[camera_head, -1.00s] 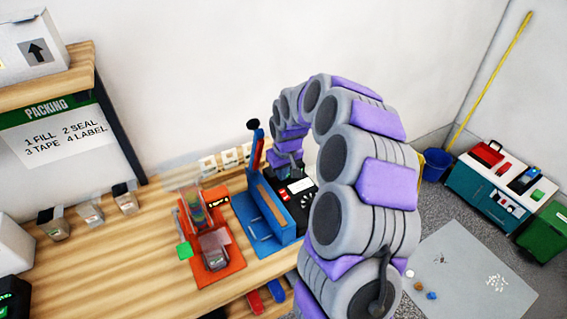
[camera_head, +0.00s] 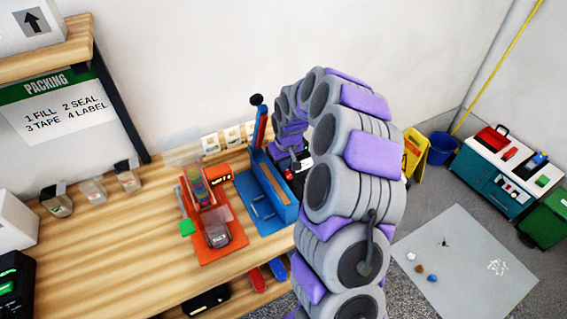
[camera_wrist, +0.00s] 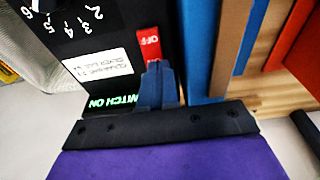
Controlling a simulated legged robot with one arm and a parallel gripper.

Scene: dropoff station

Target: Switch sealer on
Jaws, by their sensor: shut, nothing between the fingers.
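The sealer (camera_head: 272,196) is a blue machine with an upright lever, standing on the wooden bench left of my arm. In the wrist view its black control panel (camera_wrist: 75,50) carries dial numbers, a white label and green "SWITCH ON" lettering. A red rocker switch (camera_wrist: 149,42) with "OFF" on it shows just beyond my fingertips. My gripper (camera_wrist: 158,68) is shut and empty, its blue fingers pointing at the switch's near end and covering part of it. I cannot tell whether they touch. In the head view my arm hides most of the panel.
An orange tape dispenser (camera_head: 210,220) stands left of the sealer. A blue upright wall (camera_wrist: 232,40) of the sealer rises right of my fingers. A yellow floor sign (camera_head: 414,152) and a blue bucket (camera_head: 441,147) stand beyond my arm.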

